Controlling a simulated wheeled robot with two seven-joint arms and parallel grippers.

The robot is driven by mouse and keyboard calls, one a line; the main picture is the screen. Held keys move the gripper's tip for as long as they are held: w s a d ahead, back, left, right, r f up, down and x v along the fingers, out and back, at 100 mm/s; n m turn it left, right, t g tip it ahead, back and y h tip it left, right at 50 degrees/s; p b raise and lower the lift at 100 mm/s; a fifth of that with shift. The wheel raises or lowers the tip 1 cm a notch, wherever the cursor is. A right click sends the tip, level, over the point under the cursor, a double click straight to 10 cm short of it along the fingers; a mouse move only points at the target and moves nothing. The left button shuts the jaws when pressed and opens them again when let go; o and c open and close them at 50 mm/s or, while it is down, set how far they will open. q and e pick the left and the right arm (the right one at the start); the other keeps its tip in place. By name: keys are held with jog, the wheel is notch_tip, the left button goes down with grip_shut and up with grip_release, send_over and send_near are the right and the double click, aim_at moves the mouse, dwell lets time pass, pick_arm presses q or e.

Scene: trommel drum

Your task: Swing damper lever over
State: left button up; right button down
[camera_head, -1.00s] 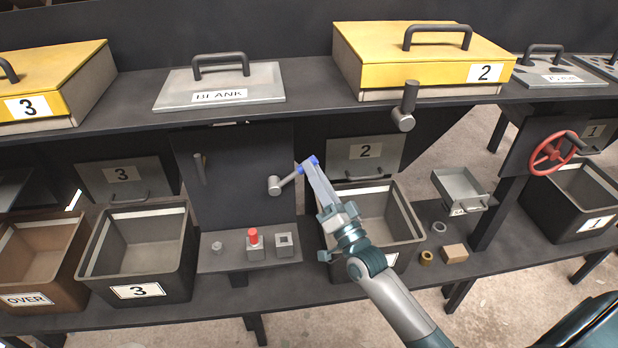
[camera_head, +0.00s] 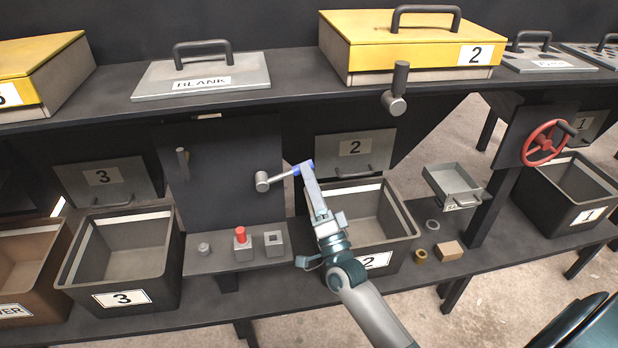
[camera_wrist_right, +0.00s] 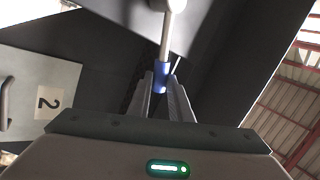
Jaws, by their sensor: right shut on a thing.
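The damper lever (camera_head: 280,176) sticks out to the right from a round grey hub (camera_head: 262,181) on a dark upright panel (camera_head: 225,165). It points slightly upward, and its tip is blue. My right gripper (camera_head: 303,168) is shut on the blue tip. In the right wrist view the lever's blue end (camera_wrist_right: 161,76) sits between the two fingers (camera_wrist_right: 163,92), with the grey rod running up to the hub. My left gripper is not in view.
Bin 2 (camera_head: 402,215) stands just behind and right of my right wrist. A red push button (camera_head: 240,235) is below the lever. A red handwheel (camera_head: 545,143) is at far right.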

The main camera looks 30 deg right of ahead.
jog(key=c, duration=1.6)
grip_release()
jog(key=shift+f, duration=0.15)
